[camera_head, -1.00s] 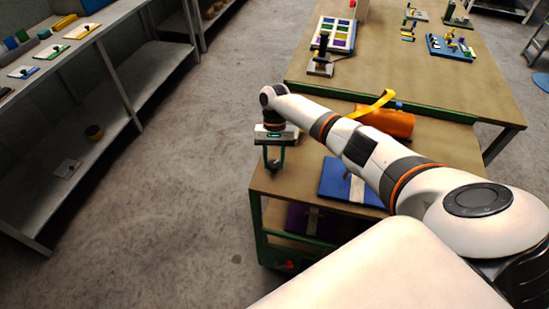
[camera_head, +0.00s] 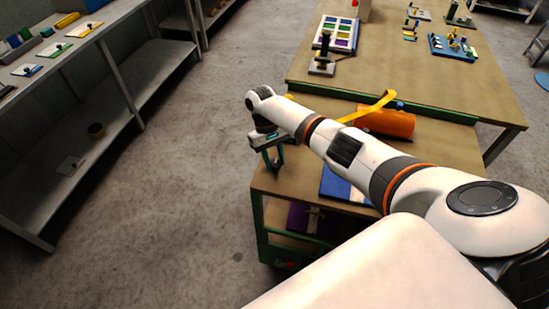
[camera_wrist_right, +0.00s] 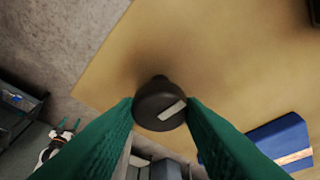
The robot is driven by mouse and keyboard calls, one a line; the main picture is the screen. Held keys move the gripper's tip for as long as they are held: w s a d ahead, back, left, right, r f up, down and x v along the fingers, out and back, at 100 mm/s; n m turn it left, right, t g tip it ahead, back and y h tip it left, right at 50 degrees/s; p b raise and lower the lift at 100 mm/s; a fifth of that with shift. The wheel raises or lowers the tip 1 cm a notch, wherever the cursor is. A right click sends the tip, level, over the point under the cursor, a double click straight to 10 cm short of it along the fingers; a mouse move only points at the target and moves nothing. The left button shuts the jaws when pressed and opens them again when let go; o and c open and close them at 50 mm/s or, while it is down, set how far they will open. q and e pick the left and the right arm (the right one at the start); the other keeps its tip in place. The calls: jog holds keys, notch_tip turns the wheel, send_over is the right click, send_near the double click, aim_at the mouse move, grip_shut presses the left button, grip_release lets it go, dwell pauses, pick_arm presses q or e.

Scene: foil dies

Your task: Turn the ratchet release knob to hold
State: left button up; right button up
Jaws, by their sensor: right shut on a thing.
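The knob (camera_wrist_right: 159,104) is dark and round with a pale slanted bar on its top. In the right wrist view it sits between the two green fingers of my right gripper (camera_wrist_right: 160,110), which touch it from both sides. In the head view my right gripper (camera_head: 272,160) points down at the left corner of the near cart's wooden top; the knob is hidden there. I cannot read any hold marking. My left gripper is not clearly seen; a small gripper-like shape shows at the lower left of the wrist view.
An orange cylinder (camera_head: 386,122) with a yellow strap lies on the cart top (camera_head: 300,187), near a blue folder-like item (camera_head: 336,183). A larger table (camera_head: 430,75) behind holds a tray of coloured pieces (camera_head: 337,34). Grey shelves (camera_head: 120,70) stand at left across open floor.

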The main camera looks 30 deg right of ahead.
jog(key=shift+w, duration=0.1)
jog(key=o, duration=1)
jog(key=shift+r, duration=0.1)
jog(key=b+v, duration=0.1)
jog(key=v, duration=1.1)
jog(key=shift+a, duration=0.1)
